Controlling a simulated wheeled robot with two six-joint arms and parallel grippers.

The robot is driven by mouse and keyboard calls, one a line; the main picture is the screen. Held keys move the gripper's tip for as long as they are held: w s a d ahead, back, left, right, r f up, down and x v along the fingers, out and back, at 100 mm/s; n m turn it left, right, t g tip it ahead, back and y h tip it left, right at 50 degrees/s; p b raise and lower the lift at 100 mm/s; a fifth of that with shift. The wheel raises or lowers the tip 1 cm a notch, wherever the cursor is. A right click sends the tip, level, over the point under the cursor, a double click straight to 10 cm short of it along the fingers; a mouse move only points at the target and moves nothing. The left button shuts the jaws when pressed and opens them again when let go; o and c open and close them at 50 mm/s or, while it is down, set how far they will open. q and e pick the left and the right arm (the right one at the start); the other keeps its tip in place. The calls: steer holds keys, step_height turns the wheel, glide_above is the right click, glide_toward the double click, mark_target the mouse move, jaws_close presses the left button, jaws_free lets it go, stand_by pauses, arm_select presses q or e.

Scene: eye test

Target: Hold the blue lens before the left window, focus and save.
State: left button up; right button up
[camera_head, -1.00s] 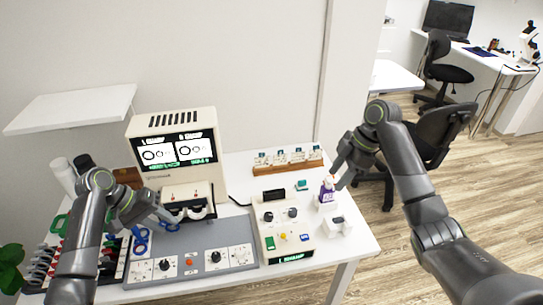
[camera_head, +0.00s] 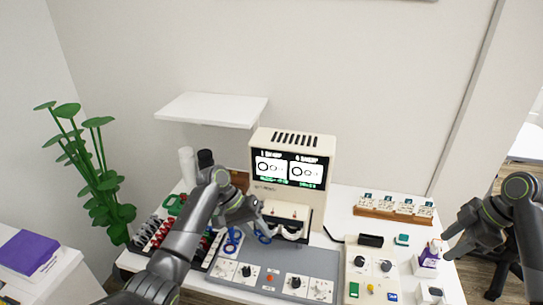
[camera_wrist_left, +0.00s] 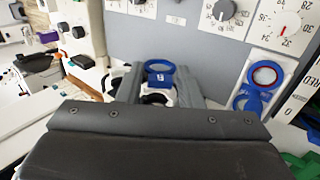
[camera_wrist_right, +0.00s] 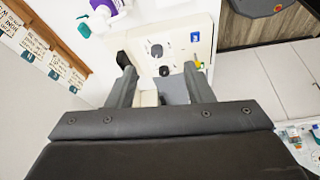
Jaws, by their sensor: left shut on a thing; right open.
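My left gripper (camera_head: 257,222) is shut on a blue lens (camera_head: 264,236), which also shows between its fingers in the left wrist view (camera_wrist_left: 158,66). The lens is close to the left side of the white window mount (camera_head: 290,229) under the cream machine's screen (camera_head: 288,167). I cannot tell whether it lines up with the left window. The screen shows two ring pictures; its writing is too small to read. Another blue ringed lens (camera_head: 232,241) is left of the held one. My right gripper (camera_wrist_right: 162,82) is open and empty above the cream control box (camera_wrist_right: 172,45) with knobs and buttons.
A grey knob panel (camera_head: 325,262) lies before the machine. A purple-and-white bottle (camera_head: 429,256) stands beside the right gripper. A wooden card rack (camera_head: 397,215) is behind the control box. A lens rack (camera_head: 150,236) is at left, below a white shelf (camera_head: 212,108).

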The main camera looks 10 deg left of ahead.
jaws_close()
stand_by(1.6)
